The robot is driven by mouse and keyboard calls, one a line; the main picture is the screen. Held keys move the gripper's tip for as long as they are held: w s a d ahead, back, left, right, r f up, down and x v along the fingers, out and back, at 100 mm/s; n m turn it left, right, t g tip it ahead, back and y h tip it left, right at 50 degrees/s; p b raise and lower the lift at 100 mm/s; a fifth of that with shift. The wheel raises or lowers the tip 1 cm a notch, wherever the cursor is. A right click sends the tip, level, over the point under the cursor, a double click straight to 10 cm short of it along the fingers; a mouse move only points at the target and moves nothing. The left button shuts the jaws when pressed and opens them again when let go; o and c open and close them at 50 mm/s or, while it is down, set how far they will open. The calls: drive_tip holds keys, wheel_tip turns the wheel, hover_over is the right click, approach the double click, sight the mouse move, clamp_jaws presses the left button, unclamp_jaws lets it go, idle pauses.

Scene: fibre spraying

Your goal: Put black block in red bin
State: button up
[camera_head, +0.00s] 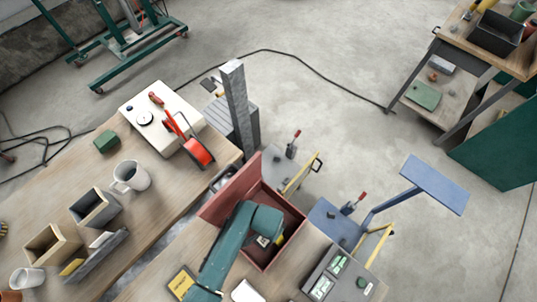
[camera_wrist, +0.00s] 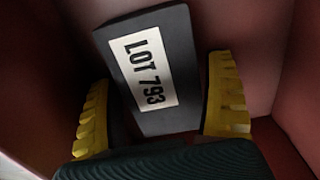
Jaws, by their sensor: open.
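The black block (camera_wrist: 177,40) carries a white label reading "LOT 793". In the wrist view it is inside the red bin (camera_wrist: 250,25), slightly tilted in the picture, between my yellow fingers. My gripper (camera_wrist: 158,105) is open, with a dark gap between the block and the right finger. The left finger is close to the block's lower left edge; contact there is unclear. In the head view the red bin (camera_head: 229,191) stands at the table edge, and my teal arm reaches into it, hiding most of its inside.
A grey case with green displays (camera_head: 335,275) stands right of the bin. A blue stand (camera_head: 434,184) is farther right. On the left table are a mug (camera_head: 131,177), open boxes (camera_head: 94,207), and a white board with a red tool (camera_head: 197,152). A grey post (camera_head: 238,105) rises behind the bin.

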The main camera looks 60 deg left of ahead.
wheel_tip(320, 180, up, 12)
drive_tip(key=p, duration=0.1)
drive_tip(key=w+r+m+t+y, duration=0.1)
drive_tip(key=w+r+t+y, duration=0.35)
drive_tip(key=w+r, duration=0.9)
drive_tip(key=w+d+r+m+t+h, duration=0.1)
drive_tip(key=w+d+r+t, duration=0.25)
drive_tip(key=r, duration=0.35)
drive_tip(key=w+d+r+t, duration=0.2)
drive_tip(key=w+r+t, duration=0.25)
drive_tip(key=r, duration=0.35)
drive_tip(key=s+d+r+t+h, duration=0.1)
drive_tip(key=s+d+r+t, duration=0.1)
drive_tip(key=d+r, duration=0.3)
drive_tip(key=s+d+r+m+t+h, duration=0.1)
drive_tip(key=d+r+t, duration=0.3)
drive_tip(key=r, duration=0.9)
drive_tip(key=s+d+r+m+t+h, duration=0.1)
drive_tip(key=s+d+r+t+h, duration=0.1)
drive_tip(key=d+r, duration=0.4)
wheel_tip(320, 180, up, 4)
drive_tip(key=shift+s+f+t, duration=0.1)
drive_tip(key=shift+s+t, duration=0.2)
drive_tip(key=shift+t, duration=0.55)
